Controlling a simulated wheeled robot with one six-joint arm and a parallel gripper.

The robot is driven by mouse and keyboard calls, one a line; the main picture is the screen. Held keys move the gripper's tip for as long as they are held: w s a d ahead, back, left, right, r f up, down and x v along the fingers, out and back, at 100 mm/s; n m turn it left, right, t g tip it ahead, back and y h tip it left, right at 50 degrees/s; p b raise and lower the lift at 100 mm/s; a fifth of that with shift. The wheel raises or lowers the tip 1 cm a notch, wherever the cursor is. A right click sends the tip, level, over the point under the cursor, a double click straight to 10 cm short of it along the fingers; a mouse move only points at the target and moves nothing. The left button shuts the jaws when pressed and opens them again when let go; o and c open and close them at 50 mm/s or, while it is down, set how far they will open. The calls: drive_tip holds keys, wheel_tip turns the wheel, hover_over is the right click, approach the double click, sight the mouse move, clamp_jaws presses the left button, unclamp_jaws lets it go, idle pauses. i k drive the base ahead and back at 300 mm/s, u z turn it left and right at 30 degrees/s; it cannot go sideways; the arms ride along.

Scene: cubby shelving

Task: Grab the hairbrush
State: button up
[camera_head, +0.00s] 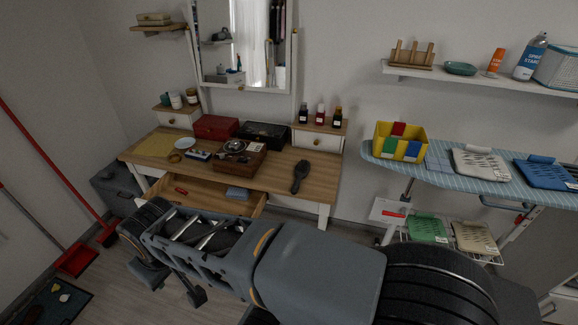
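The hairbrush (300,176) is dark, with an oval head and a thin handle. It lies on the right part of the wooden vanity top (318,178), its handle toward the front edge. My arm reaches across the foreground from right to left, in front of the vanity. My gripper (176,288) is at the lower left, in front of the open drawer and well left of the hairbrush. Its two dark fingers look apart, with floor showing between them, and nothing is seen held. The hairbrush is in full view.
The drawer (210,199) stands open with a blue item inside. A striped ironing board (440,172) stands at right. The vanity top around the brush is clear.

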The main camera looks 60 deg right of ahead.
sight(302, 167)
drive_tip(key=z, duration=0.35)
drive_tip(key=i, duration=0.85)
drive_tip(key=z, duration=1.35)
drive_tip(key=i, duration=0.6)
drive_tip(key=z, duration=0.65)
